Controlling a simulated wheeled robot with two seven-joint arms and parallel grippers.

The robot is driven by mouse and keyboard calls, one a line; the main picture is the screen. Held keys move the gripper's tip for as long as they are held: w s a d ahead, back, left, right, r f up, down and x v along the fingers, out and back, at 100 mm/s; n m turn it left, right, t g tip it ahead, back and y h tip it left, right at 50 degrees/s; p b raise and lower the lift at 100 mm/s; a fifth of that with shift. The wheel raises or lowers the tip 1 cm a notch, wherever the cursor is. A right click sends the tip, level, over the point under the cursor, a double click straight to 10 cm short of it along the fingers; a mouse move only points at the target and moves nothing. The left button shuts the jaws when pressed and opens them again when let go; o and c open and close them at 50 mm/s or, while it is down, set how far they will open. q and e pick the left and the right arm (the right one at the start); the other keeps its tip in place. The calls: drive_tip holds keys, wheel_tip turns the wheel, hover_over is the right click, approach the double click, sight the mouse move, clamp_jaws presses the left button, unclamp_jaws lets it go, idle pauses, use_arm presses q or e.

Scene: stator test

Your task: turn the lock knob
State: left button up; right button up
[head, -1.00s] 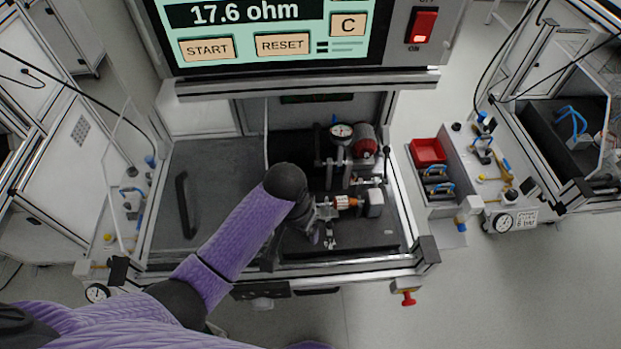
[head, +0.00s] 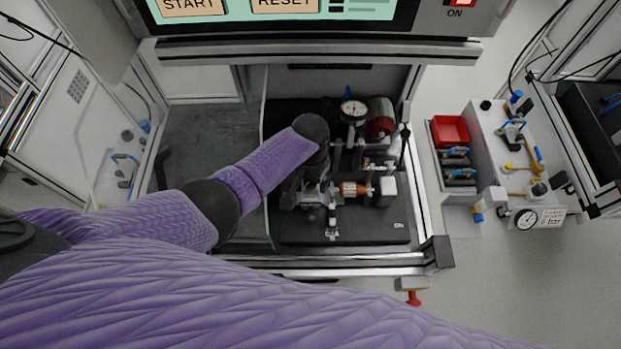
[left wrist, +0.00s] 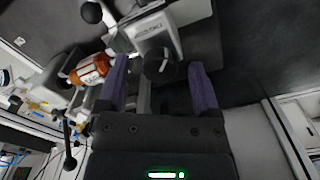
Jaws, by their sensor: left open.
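The lock knob, seemingly the dark round knob (left wrist: 161,68) on a grey block (left wrist: 150,32), shows in the left wrist view. My left gripper (left wrist: 158,63) is open, with one purple finger on each side of the knob. I cannot tell whether either finger touches it. In the head view my left arm reaches down over the test bench, and its dark wrist hides the knob and most of the gripper. The copper-wound stator (head: 353,189) lies to the right of the wrist; it also shows in the left wrist view (left wrist: 90,69). My right gripper is not in view.
A dial gauge (head: 353,111) and a red cylinder (head: 380,122) stand behind the stator. A bench frame rail (head: 330,262) runs along the front. A red bin (head: 450,131) is on the right side bench. The dark plate at the left of the bench is clear.

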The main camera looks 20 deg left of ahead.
use_arm(q)
drive_tip(key=shift+c, duration=0.7)
clamp_jaws()
